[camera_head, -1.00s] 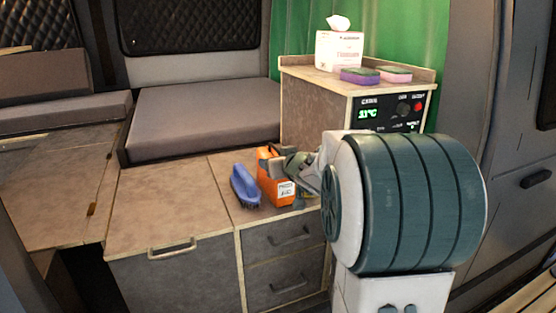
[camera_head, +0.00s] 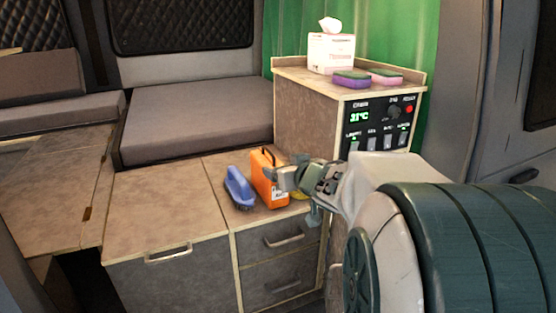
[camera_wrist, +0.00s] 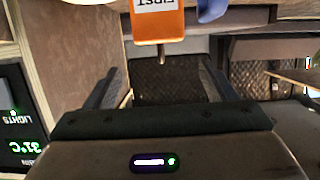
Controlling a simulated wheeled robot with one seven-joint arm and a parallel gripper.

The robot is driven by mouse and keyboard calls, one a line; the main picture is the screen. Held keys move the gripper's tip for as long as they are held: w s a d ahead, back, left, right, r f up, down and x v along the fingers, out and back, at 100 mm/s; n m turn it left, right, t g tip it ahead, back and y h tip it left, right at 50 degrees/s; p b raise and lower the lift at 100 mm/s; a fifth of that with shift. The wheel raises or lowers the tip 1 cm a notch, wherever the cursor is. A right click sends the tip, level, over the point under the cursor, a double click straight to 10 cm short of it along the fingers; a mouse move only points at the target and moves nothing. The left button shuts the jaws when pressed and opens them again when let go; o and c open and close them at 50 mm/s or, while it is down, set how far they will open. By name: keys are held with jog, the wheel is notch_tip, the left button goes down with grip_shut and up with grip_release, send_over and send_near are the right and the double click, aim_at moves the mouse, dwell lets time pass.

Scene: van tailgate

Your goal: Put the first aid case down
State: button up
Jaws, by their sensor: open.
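The orange first aid case (camera_head: 264,180) stands upright on the low wooden counter, with its handle on top. It sits just right of a blue brush (camera_head: 239,188). My gripper (camera_head: 283,178) is at the right side of the case, its tips overlapping the case's edge in the head view. In the wrist view the case (camera_wrist: 158,22) shows at the top with upside-down lettering, beyond the fingers. My gripper (camera_wrist: 158,82) is open there, its two fingers wide apart with nothing between them. The gripper hides part of the case's right side in the head view.
A taller cabinet (camera_head: 305,115) with a control panel stands behind and to the right, holding a tissue box (camera_head: 331,54) and two sponges (camera_head: 351,79). A small yellow thing (camera_head: 299,193) shows partly behind my gripper. The counter's left part (camera_head: 160,205) is clear.

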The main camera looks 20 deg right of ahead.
jog(key=s+a+f+g, duration=0.4)
jog(key=s, duration=0.3)
jog(key=s+a+f+g, duration=0.3)
jog(key=s+a+f, duration=0.1)
jog(key=s, duration=0.4)
jog(key=s+a+f+g, duration=0.4)
jog(key=s+a, duration=0.1)
jog(key=s, duration=0.3)
jog(key=shift+a+g, duration=0.3)
jog(key=shift+a, duration=0.05)
jog(key=shift+r, duration=0.1)
